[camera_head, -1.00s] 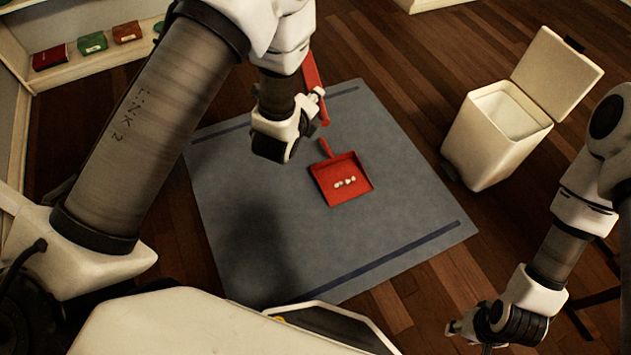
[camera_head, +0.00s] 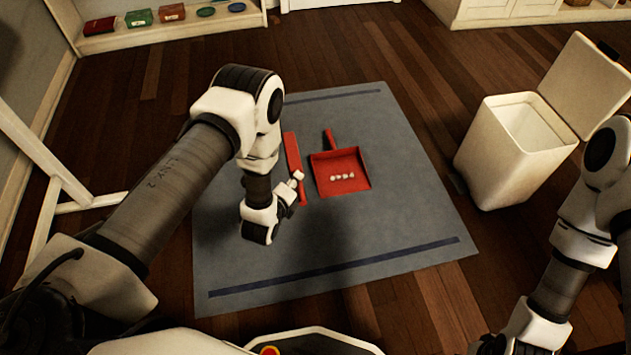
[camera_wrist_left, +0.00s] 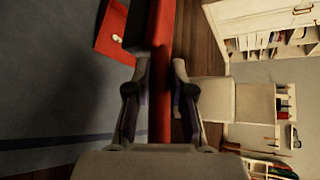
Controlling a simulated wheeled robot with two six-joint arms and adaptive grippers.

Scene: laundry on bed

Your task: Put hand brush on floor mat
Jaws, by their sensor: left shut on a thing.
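The red hand brush (camera_head: 292,156) is in my left gripper (camera_head: 297,182), which is shut on its handle. In the left wrist view the red brush (camera_wrist_left: 161,70) runs up between the two fingers (camera_wrist_left: 160,95), with dark bristles along its left side. The brush is over the grey-blue floor mat (camera_head: 360,262), left of the dustpan; I cannot tell whether it touches the mat. The red dustpan (camera_head: 342,181) lies on the mat with several small white bits in it. My right gripper (camera_head: 490,345) is at the bottom edge, partly cut off, its fingers unclear.
A white bin (camera_head: 505,160) with its lid open stands on the wooden floor right of the mat. A low shelf (camera_head: 165,35) with boxes and dishes is at the back left. The mat's front half is clear.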

